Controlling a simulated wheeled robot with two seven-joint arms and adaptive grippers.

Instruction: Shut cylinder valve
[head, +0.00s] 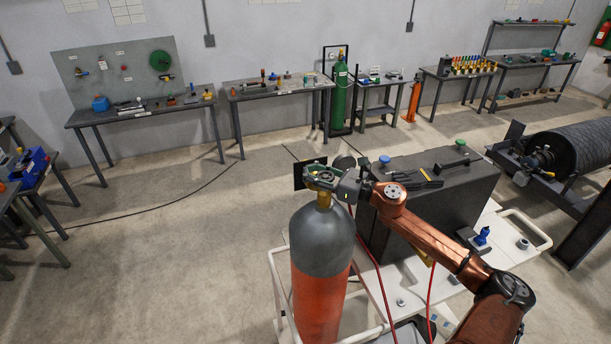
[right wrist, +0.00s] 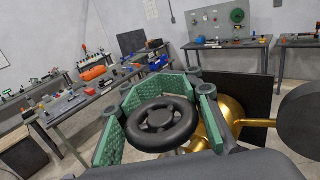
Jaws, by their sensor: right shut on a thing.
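The gas cylinder (head: 321,270), orange with a grey shoulder, stands upright on a white-framed cart in the head view. Its brass valve (head: 323,200) is at the top; the brass body (right wrist: 232,115) also shows in the right wrist view. My right gripper (head: 324,178) is at the valve, its arm coming in from the right. In the right wrist view, the green-padded fingers of the gripper (right wrist: 160,118) are shut around the black valve handwheel (right wrist: 161,125). The handwheel is mostly hidden by the gripper in the head view. My left gripper is not in view.
A dark round gauge (head: 345,162) sits close behind the valve. A large dark case (head: 440,205) stands on the cart (head: 514,262) to the right. Red hoses hang beside the cylinder.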

